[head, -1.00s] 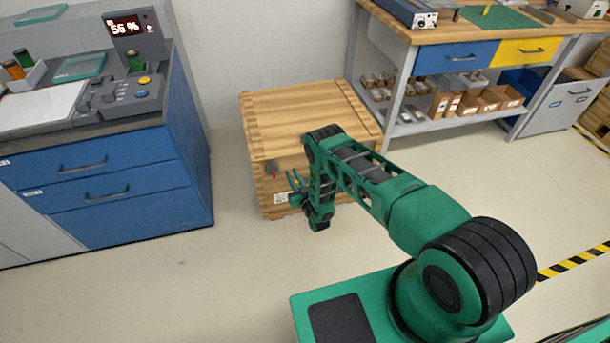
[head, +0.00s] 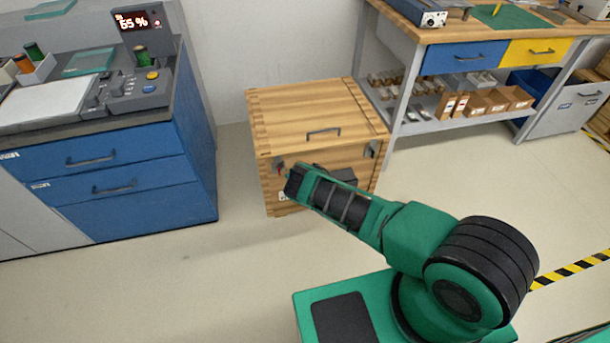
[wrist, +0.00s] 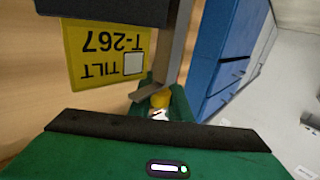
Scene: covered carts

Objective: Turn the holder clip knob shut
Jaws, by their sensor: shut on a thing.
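In the wrist view, a small yellow knob (wrist: 160,99) sits between the green fingers of my gripper (wrist: 163,96), which is shut on it. A grey metal strip (wrist: 172,55) runs down close to the knob, and a dark block (wrist: 105,10) is beside it at the top. A yellow label (wrist: 105,52) reading "TILT T-267" appears upside down on the wood next to them. In the head view, my arm reaches the front of the wooden crate (head: 310,105); my fingers and the knob are hidden there. How far the knob is turned cannot be told.
The crate has a lid handle (head: 323,133) and a dark latch (head: 373,150) at its front right. A blue drawer cabinet (head: 120,185) with a control panel stands left, and a workbench (head: 470,34) at the back right. The floor left of my base is clear.

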